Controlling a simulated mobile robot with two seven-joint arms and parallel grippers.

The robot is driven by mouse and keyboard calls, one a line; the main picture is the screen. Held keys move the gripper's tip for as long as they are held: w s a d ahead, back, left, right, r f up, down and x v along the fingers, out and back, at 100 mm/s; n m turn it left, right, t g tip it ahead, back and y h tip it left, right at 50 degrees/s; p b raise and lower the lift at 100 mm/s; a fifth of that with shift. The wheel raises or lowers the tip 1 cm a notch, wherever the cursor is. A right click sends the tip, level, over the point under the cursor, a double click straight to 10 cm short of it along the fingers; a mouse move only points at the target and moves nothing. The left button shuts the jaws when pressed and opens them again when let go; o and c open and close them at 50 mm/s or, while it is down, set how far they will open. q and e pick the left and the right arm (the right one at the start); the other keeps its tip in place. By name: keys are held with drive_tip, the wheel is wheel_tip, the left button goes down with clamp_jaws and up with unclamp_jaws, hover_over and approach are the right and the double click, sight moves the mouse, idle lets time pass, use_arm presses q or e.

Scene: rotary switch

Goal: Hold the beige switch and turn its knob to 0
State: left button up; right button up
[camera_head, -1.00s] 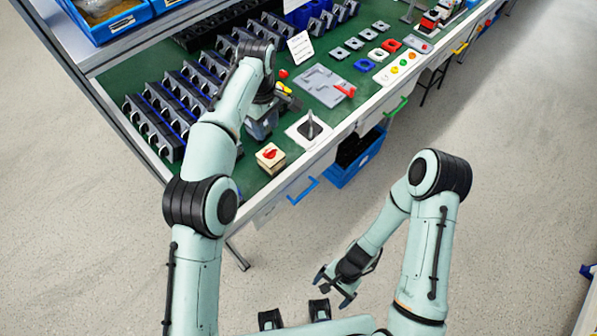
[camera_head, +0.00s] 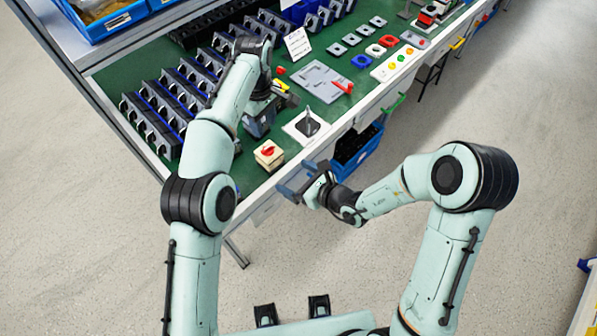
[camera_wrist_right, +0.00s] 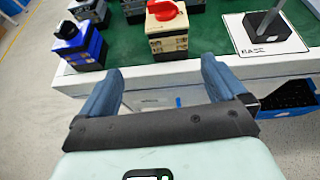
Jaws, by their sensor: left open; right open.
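The beige switch (camera_head: 269,154) is a small box with a red knob (camera_head: 267,150) on top. It stands on the green table near its front edge. In the right wrist view the switch (camera_wrist_right: 167,42) and its red knob (camera_wrist_right: 163,10) show upright, beyond the fingers. My right gripper (camera_head: 296,187) is open and empty in front of the table edge, just short of the switch; its fingers also show in the wrist view (camera_wrist_right: 160,82). My left gripper (camera_head: 262,122) is above the table, behind the switch and apart from it. Its fingertips are largely hidden.
A base plate with a dark upright lever (camera_head: 307,125) stands right of the switch. A grey panel with a red handle (camera_head: 322,82) lies farther back. Rows of black modules (camera_head: 160,110) fill the left. A blue bin (camera_head: 357,152) sits below the table edge.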

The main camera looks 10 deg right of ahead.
sight(269, 156)
drive_tip(key=shift+m+t, duration=0.3)
drive_tip(key=shift+t, duration=0.1)
drive_tip(key=x, duration=0.9)
drive_tip(key=w+d+x, duration=0.1)
drive_tip(key=x, duration=0.3)
drive_tip(key=shift+w+a+r, duration=0.1)
drive_tip(key=shift+a+r, duration=0.05)
drive_tip(key=shift+r, duration=0.05)
